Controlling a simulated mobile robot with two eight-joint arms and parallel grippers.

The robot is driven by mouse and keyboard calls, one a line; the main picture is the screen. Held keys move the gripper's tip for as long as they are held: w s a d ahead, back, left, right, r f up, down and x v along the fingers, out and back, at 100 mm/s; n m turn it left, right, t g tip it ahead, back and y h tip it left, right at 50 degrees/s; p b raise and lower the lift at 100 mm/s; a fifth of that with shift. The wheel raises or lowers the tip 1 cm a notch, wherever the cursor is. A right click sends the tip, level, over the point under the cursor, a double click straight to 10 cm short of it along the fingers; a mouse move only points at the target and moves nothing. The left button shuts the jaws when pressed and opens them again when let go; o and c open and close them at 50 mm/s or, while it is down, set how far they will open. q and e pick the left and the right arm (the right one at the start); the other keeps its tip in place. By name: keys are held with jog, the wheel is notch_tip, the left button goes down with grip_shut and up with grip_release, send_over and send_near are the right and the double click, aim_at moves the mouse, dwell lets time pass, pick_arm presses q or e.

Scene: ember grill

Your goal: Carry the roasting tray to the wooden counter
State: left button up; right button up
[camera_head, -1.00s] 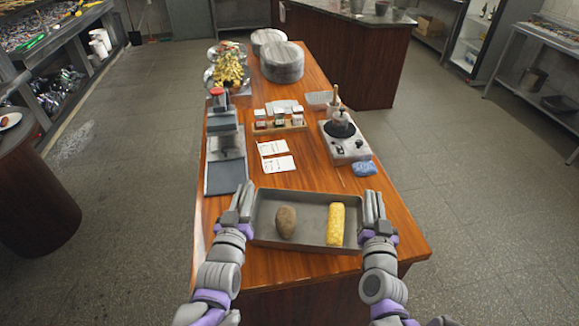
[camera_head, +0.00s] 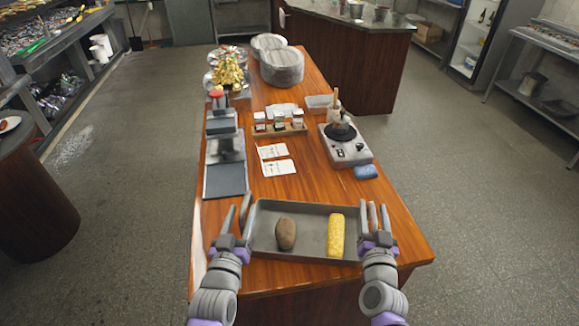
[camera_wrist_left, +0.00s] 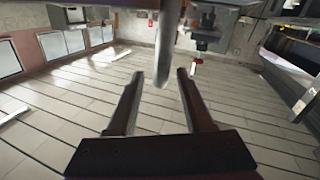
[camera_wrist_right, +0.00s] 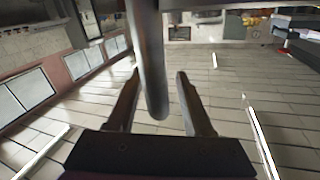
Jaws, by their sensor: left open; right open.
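The grey roasting tray (camera_head: 302,209) lies on the near end of the wooden counter (camera_head: 215,272). It holds a brown potato (camera_head: 286,233) and a yellow corn cob (camera_head: 336,235). My left gripper (camera_head: 240,206) is open at the tray's left end. My right gripper (camera_head: 378,204) is open at its right end. In the left wrist view, a grey edge (camera_wrist_left: 167,50), seemingly the tray's, stands between the spread fingers. A similar edge (camera_wrist_right: 152,60) lies between the fingers in the right wrist view. Contact with the fingers cannot be told.
Behind the tray are white cards (camera_head: 279,168), a dark-plated scale-like device (camera_head: 226,180), a jar rack (camera_head: 280,130), a burner-like unit (camera_head: 346,150) and a blue sponge (camera_head: 365,172). Floor is clear on both sides.

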pick_arm(q)
jog(key=s, duration=0.8)
jog(key=shift+s+a, duration=0.2)
jog(key=shift+s, duration=0.2)
pick_arm(e)
jog(key=s, duration=1.2)
jog(key=shift+a, duration=0.25)
pick_arm(q)
jog(key=o, duration=0.8)
jog(key=shift+c, duration=0.2)
